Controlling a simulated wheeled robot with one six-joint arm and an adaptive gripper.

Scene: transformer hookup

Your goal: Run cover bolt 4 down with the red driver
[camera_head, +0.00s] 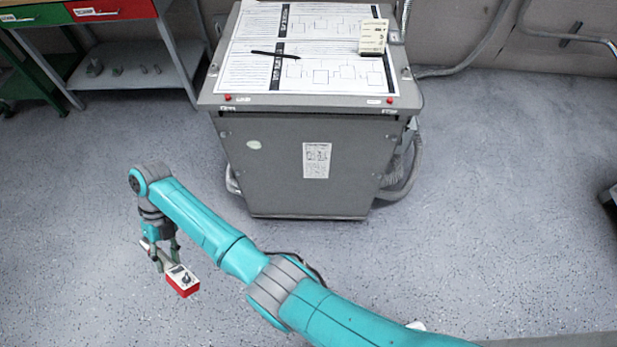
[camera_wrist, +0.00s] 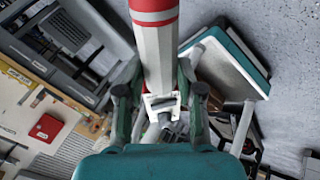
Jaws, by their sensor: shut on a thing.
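The red driver (camera_head: 183,283) has a red battery end with a grey top and a pale body. My gripper (camera_head: 164,257) is shut on it and holds it in the air at the left, in front of the grey cabinet. In the wrist view the driver's white body with red bands (camera_wrist: 156,45) runs up between the two fingers of my gripper (camera_wrist: 160,105). The driver's tip is not clear to me in either view.
The grey cabinet (camera_head: 270,165) stands at centre with printed sheets (camera_head: 250,65), a black pen (camera_head: 275,54) and a small card stand (camera_head: 373,37) on top. A workbench with drawers (camera_head: 112,9) stands at back left. A red box (camera_wrist: 45,128) shows in the wrist view. Open floor lies right.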

